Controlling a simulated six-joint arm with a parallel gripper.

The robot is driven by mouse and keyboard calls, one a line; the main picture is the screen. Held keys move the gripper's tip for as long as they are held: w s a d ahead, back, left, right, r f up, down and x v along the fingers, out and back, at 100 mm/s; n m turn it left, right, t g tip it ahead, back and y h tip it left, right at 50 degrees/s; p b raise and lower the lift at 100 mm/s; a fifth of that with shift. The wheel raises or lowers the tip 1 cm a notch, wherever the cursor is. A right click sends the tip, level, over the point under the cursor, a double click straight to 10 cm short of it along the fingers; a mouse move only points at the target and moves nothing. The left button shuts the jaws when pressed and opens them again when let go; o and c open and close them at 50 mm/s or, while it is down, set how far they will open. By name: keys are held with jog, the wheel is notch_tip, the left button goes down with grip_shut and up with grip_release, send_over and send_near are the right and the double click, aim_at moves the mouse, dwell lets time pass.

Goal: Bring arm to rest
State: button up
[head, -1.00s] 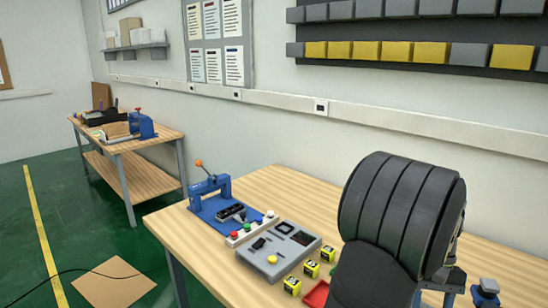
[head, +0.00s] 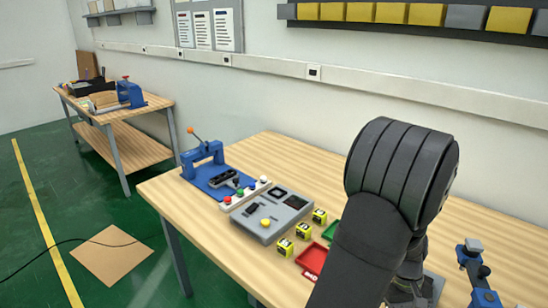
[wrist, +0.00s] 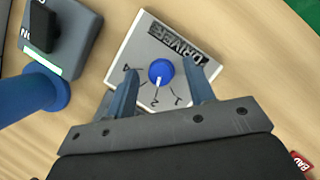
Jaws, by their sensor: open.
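My gripper (wrist: 160,68) is open in the wrist view, its two blue-grey fingers apart over a light grey plate (wrist: 128,42) marked DRIVER. A round blue knob (wrist: 160,71) on that plate shows between the fingers, with numbers printed around it. I cannot tell whether the fingers touch the knob. In the head view my dark arm stands raised over the right half of the wooden table (head: 275,150) and bends down, largely hiding the gripper.
A blue press (head: 204,165), a grey panel (head: 270,217), several yellow blocks (head: 302,231) and a red tray (head: 311,261) lie left of my arm. A blue device (head: 472,262) stands right of it. The table's back is clear.

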jog(key=n, duration=0.2)
jog(key=n+h, duration=0.1)
jog(key=n, duration=0.1)
jog(key=shift+a+h, duration=0.2)
jog(key=shift+h, duration=0.1)
jog(key=v, duration=1)
jog(key=shift+r, duration=0.3)
jog(key=o, duration=1.1)
jog(key=d+r+m+t+h, duration=0.2)
jog(key=d+r+m+t, duration=0.3)
jog(key=d+r+m, duration=1)
jog(key=shift+n+t, duration=0.3)
jog(key=shift+n, duration=0.3)
jog(key=d+f, duration=0.1)
jog(key=f, duration=0.1)
jog(key=d+f, duration=0.3)
jog(key=f, duration=0.1)
jog(key=shift+w+d+f, duration=0.1)
jog(key=shift+w+d, duration=0.25)
jog(key=shift+d, duration=0.05)
